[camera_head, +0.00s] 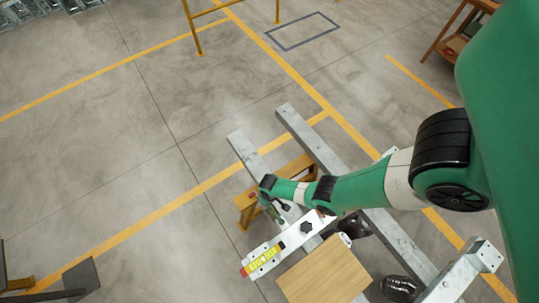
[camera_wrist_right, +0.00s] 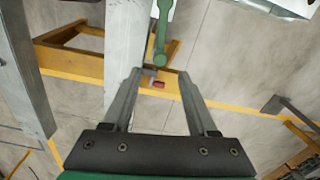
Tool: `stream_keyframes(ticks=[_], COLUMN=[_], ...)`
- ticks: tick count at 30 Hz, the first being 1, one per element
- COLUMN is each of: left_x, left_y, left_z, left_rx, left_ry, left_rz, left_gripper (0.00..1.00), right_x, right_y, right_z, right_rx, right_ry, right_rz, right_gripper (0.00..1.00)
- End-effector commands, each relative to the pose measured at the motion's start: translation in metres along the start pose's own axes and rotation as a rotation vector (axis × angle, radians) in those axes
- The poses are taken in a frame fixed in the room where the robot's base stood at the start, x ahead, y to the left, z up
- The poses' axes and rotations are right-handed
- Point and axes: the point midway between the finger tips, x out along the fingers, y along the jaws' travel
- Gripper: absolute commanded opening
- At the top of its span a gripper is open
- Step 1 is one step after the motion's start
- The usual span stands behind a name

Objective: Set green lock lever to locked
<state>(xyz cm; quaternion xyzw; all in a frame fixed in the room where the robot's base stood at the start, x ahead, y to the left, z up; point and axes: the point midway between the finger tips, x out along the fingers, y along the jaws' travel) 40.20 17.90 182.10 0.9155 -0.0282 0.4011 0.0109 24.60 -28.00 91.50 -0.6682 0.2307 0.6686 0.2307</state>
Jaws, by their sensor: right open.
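The green lock lever (camera_wrist_right: 160,44) shows at the top middle of the right wrist view, hanging down from a light grey part, with its rounded end near my fingertips. My right gripper (camera_wrist_right: 158,76) is open, with one finger on each side of the space just below the lever's end. I see no contact between finger and lever. In the head view my right gripper (camera_head: 268,200) is small and partly hidden by my wrist, close to the white bracket; the lever is hard to make out there. My left gripper is not in view.
The white bracket (camera_head: 276,252) carries a yellow label and a black knob (camera_head: 306,227). Grey metal beams (camera_head: 305,140) run diagonally beneath my arm. A wooden board (camera_head: 322,272) lies near the bracket. A wooden trestle (camera_head: 245,205) stands below. The floor to the left is open.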

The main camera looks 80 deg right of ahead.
Motion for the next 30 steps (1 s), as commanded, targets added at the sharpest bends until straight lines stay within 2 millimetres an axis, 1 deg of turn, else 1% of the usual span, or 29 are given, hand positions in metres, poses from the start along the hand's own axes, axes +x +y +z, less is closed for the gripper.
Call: stream_keyframes(ticks=[1, 3, 6, 10, 14, 21, 23, 24, 26, 30], left_x=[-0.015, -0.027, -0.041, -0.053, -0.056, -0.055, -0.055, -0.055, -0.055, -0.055], left_y=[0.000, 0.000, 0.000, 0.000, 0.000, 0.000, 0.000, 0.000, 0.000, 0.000], left_z=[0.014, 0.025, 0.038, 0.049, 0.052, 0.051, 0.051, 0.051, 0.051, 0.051], left_rx=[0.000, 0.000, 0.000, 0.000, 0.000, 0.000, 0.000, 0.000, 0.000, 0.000], left_ry=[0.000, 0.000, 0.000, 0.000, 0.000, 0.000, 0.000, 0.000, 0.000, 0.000], left_rz=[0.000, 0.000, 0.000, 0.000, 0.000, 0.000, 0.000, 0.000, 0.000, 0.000], left_gripper=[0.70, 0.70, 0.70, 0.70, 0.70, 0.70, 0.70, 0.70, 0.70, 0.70], right_x=[0.021, 0.036, 0.056, 0.075, 0.083, 0.082, 0.082, 0.082, 0.082, 0.082], right_y=[0.000, 0.000, 0.000, 0.000, 0.000, 0.000, 0.000, 0.000, 0.000, 0.000], right_z=[0.000, 0.000, 0.000, -0.001, 0.000, -0.001, -0.001, 0.000, 0.000, 0.000], right_rx=[0.000, 0.000, 0.000, 0.000, 0.000, 0.000, 0.000, 0.000, 0.000, 0.000], right_ry=[0.000, 0.000, 0.001, 0.000, 0.000, 0.001, 0.001, 0.001, 0.001, 0.001], right_rz=[0.000, 0.000, 0.000, 0.000, 0.000, 0.000, 0.000, 0.000, 0.000, 0.000], right_gripper=[0.58, 0.58, 0.58, 0.58, 0.58, 0.58, 0.49, 0.42, 0.32, 0.06])
